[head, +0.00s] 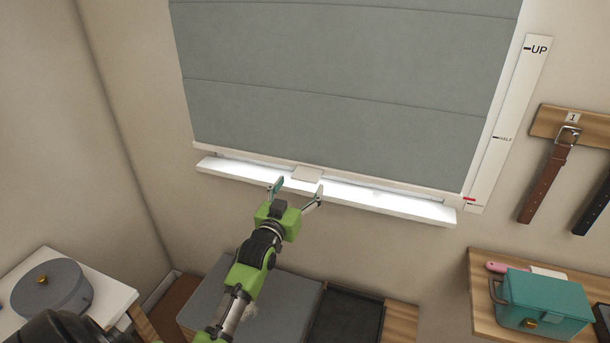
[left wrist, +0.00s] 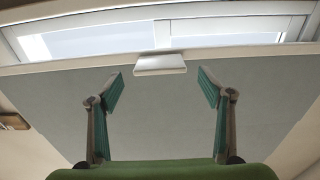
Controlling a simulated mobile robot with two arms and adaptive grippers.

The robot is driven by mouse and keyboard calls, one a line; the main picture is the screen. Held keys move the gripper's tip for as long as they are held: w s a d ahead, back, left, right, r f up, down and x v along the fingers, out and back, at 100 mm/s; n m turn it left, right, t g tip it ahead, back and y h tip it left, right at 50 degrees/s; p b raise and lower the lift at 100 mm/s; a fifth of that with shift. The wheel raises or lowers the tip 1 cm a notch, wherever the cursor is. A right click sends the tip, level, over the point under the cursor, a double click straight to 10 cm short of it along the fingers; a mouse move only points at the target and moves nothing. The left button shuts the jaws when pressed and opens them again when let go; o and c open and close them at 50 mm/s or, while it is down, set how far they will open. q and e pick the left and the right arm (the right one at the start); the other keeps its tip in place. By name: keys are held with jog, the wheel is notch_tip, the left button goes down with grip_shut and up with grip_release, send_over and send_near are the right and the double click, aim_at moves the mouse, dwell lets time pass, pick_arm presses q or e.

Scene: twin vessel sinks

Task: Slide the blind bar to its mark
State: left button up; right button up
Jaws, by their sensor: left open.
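The grey blind (head: 345,75) hangs low over the window, with its pale bottom bar (head: 395,185) just above the sill. A small light grip tab (head: 307,173) sits at the bar's middle; it also shows in the left wrist view (left wrist: 160,64), centred beyond my fingertips. The scale strip (head: 510,120) at the right reads UP at the top and HALF midway. A red pointer (head: 469,199) at the bar's right end is near the strip's bottom mark. My left gripper (head: 298,188) is open and empty, just below the tab, its fingers apart on either side. My right gripper is out of view.
The white sill (head: 400,207) runs under the bar. Belts (head: 547,180) hang on the right wall above a shelf with a teal box (head: 545,301). A round grey container (head: 50,287) stands at lower left. A grey surface (head: 280,306) lies below my arm.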

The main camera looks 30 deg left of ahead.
aim_at(303, 181)
pick_arm(q)
jog(key=shift+p+x, duration=0.35)
jog(key=shift+x, duration=2.1)
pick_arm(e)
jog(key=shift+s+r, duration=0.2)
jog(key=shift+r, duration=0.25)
pick_arm(q)
jog(key=shift+s, duration=0.1)
